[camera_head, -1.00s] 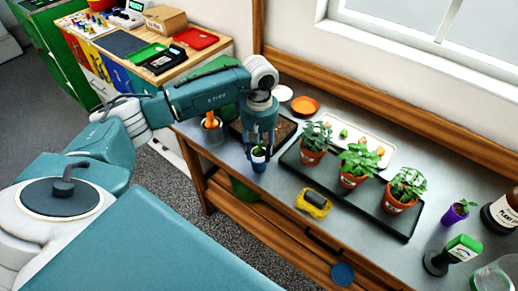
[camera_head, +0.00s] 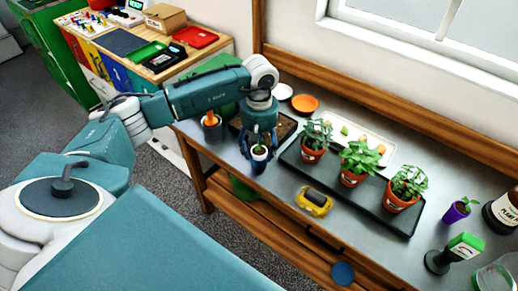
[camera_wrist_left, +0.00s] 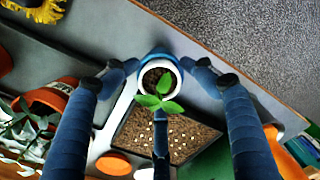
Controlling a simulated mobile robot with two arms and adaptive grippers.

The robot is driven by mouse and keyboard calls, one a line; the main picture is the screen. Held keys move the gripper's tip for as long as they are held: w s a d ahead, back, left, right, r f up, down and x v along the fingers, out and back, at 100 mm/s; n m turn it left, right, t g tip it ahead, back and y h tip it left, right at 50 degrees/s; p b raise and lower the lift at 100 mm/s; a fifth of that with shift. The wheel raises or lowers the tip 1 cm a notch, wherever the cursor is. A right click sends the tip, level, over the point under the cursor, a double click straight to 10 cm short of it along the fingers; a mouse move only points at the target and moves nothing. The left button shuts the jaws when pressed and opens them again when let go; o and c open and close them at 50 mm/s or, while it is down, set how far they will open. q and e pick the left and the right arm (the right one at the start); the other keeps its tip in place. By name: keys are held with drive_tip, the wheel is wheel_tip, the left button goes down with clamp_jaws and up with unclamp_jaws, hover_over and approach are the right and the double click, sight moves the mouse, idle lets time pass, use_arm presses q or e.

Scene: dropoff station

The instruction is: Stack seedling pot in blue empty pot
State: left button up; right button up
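The seedling pot (camera_wrist_left: 174,66) is small and white, with dark soil and a green seedling. It sits upright inside the blue pot (camera_wrist_left: 156,53), whose rim shows behind it in the left wrist view. In the head view the white pot (camera_head: 260,152) shows above the blue pot (camera_head: 258,167) near the table's front edge. My left gripper (camera_head: 260,146) is over the pots, pointing down. In the left wrist view its fingers (camera_wrist_left: 170,78) are spread to both sides, clear of the white rim. A third finger stands close behind the seedling. My right gripper is not in view.
A soil tray (camera_head: 285,125) lies just behind the pots. A black tray (camera_head: 330,180) with several potted plants is to the right. A grey container (camera_head: 212,130) stands left of the gripper.

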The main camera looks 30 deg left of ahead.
sight(260, 150)
use_arm(q)
drive_tip(key=shift+r+p, duration=0.2)
drive_tip(key=shift+p, duration=0.1)
drive_tip(key=shift+r+p, duration=0.45)
drive_tip(key=shift+p, duration=0.1)
wheel_tip(260, 150, up, 12)
drive_tip(key=b, duration=0.4)
drive_tip(key=shift+w, duration=0.1)
